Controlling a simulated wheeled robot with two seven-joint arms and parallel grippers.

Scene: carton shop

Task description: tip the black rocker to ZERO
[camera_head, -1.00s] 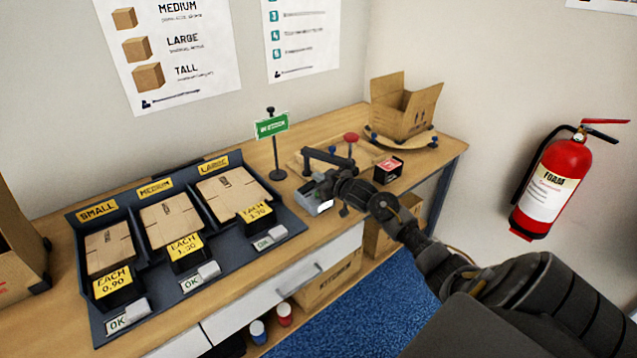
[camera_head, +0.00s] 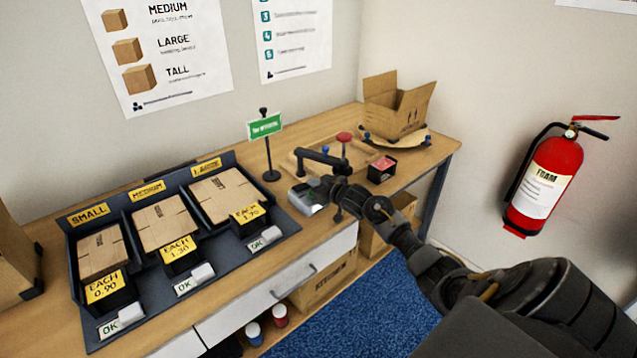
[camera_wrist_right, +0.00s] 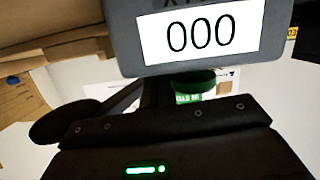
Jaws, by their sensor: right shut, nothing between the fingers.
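A small grey device (camera_head: 303,196) with a pale display stands near the front edge of the bench, right of the carton trays. In the right wrist view its grey housing (camera_wrist_right: 125,40) fills the top, and its white display (camera_wrist_right: 200,33) reads 000. My right gripper (camera_head: 329,187) is shut and empty, right at the device, covering part of it in the head view. I cannot tell whether it touches. I cannot make out the black rocker or its position. My left gripper is not in view.
A black bar on posts (camera_head: 323,157) and a red knob (camera_head: 344,137) stand close behind the gripper. A green sign on a stand (camera_head: 266,127) is to the left. A black box with a red top (camera_head: 382,168) and an open carton (camera_head: 396,112) are to the right.

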